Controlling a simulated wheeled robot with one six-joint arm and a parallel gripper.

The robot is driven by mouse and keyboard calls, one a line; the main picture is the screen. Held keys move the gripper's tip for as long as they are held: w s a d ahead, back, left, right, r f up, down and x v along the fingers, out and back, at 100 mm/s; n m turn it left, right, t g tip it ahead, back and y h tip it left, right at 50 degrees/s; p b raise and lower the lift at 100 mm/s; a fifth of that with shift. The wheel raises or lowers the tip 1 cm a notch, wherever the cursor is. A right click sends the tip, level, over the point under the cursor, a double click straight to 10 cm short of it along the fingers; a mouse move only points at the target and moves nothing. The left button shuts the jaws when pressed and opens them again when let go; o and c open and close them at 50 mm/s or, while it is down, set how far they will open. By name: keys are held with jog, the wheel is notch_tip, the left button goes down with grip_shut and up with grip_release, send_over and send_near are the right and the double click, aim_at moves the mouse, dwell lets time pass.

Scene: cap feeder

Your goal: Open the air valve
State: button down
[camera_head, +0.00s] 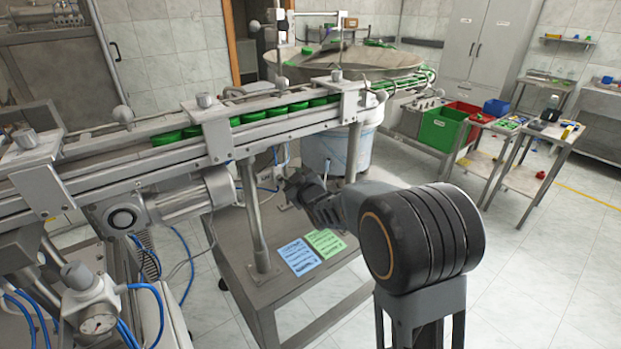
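My arm reaches from the lower right toward the space under the conveyor. My gripper (292,186) is at its far end, small and dark, beside a metal conveyor leg and above the grey lower table. Thin blue air tubing and small fittings (268,187) show just left of the gripper. I cannot make out the air valve's handle there, nor whether the gripper touches anything. Its fingers are too small and dark to tell open from shut. An air regulator (92,300) with a grey knob, round gauge and blue hoses stands at the lower left.
The conveyor (110,150) with several green caps crosses above the gripper. Its metal leg (252,215) stands close on the left. Blue (299,257) and green (326,243) sheets lie on the lower table (240,265).

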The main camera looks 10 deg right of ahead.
jog(key=shift+r, duration=0.45)
jog(key=c, duration=1)
grip_release()
jog(key=shift+o, duration=1.1)
jog(key=shift+d+f, duration=0.1)
jog(key=shift+f, duration=0.25)
jog(key=shift+f, duration=0.1)
